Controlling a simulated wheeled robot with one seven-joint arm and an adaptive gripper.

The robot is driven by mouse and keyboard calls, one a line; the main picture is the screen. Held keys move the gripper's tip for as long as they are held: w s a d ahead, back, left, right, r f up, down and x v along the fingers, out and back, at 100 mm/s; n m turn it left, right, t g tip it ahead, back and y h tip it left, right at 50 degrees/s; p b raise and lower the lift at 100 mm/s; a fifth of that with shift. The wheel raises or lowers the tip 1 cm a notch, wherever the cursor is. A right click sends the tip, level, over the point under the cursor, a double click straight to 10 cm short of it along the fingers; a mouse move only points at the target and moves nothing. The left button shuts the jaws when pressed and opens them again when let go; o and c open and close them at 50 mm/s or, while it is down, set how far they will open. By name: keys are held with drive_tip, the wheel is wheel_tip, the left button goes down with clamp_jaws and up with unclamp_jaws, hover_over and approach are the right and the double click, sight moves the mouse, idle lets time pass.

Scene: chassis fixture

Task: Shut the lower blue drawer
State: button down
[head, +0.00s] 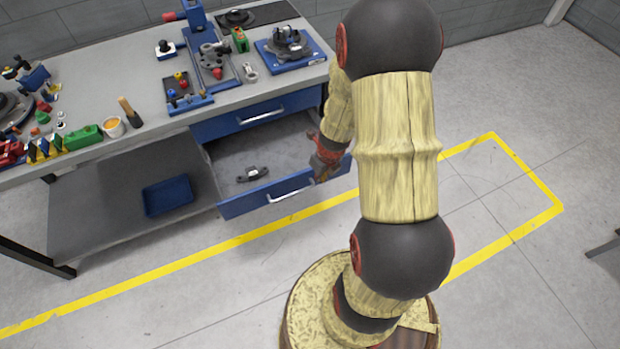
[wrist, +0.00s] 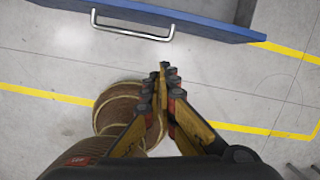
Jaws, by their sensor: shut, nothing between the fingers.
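The lower blue drawer (head: 240,205) is pulled out from under the workbench, its grey inside showing. A dark metal part (head: 252,174) lies in it. Its blue front and silver handle (head: 290,191) face outward; the front (wrist: 215,30) and handle (wrist: 130,33) also cross the top of the wrist view. My gripper (head: 323,170) is near the right end of the drawer front in the head view, partly hidden by my arm. In the wrist view my gripper (wrist: 164,68) has its fingers together, empty, on the outer side of the front.
The upper blue drawer (head: 250,115) is shut above it. The workbench (head: 120,75) carries several tools and fixtures. A blue bin (head: 168,196) sits on the lower shelf.

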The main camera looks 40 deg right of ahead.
drive_tip(key=m, duration=0.2)
drive_tip(key=b, duration=0.7)
hover_over(312, 185)
drive_tip(key=shift+m, duration=0.4)
drive_tip(key=x, duration=0.3)
drive_tip(key=s+x, duration=0.1)
drive_tip(key=x, duration=0.2)
drive_tip(key=s+x, duration=0.1)
drive_tip(key=x, duration=0.2)
drive_tip(key=shift+a+f, duration=0.1)
drive_tip(key=shift+f, duration=0.35)
